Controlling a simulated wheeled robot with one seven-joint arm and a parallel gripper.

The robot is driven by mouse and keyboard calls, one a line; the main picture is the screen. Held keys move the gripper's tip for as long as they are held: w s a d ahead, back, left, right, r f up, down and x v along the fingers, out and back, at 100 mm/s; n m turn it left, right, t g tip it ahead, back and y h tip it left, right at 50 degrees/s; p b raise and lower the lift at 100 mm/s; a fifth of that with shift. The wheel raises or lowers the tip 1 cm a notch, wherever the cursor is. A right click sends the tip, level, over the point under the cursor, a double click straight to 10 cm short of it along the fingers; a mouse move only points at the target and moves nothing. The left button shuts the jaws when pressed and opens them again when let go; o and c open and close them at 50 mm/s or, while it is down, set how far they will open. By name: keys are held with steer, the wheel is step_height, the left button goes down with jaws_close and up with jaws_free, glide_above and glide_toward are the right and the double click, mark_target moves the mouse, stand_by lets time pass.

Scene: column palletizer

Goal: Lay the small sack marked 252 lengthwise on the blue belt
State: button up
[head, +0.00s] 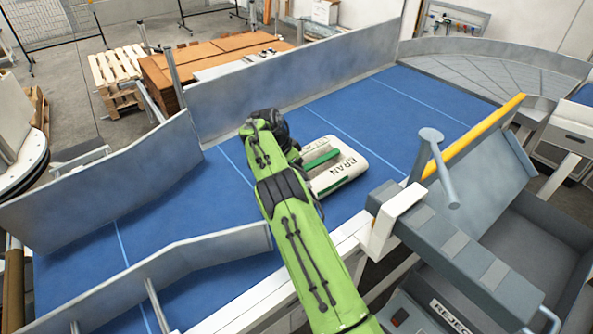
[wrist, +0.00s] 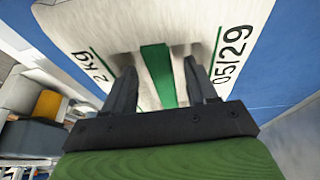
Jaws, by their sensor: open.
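A pale sack (head: 350,174) with green bands and the word BRAN lies flat on the blue belt (head: 350,105), its left part hidden behind my arm. In the wrist view the sack (wrist: 205,22) shows a green strip, "2 kg" and "05/29". No 252 mark shows, so I cannot confirm its number. My gripper (wrist: 160,76) is open over the sack, its two fingers on either side of the green strip. I cannot tell whether the fingertips touch the sack. In the head view my arm hides the fingers.
Grey side walls (head: 290,85) line the belt's far side. A grey bin marked REJECT (head: 450,315) stands at lower right, near a grey post (head: 440,165) and a yellow bar (head: 475,135). The belt is clear beyond the sack toward the roller curve (head: 490,75).

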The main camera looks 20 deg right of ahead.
step_height(320, 180, up, 3)
steer(key=p, duration=0.2)
steer(key=shift+r+p, duration=0.1)
steer(key=shift+p, duration=0.2)
step_height(320, 180, up, 7)
stand_by(0.5)
stand_by(0.3)
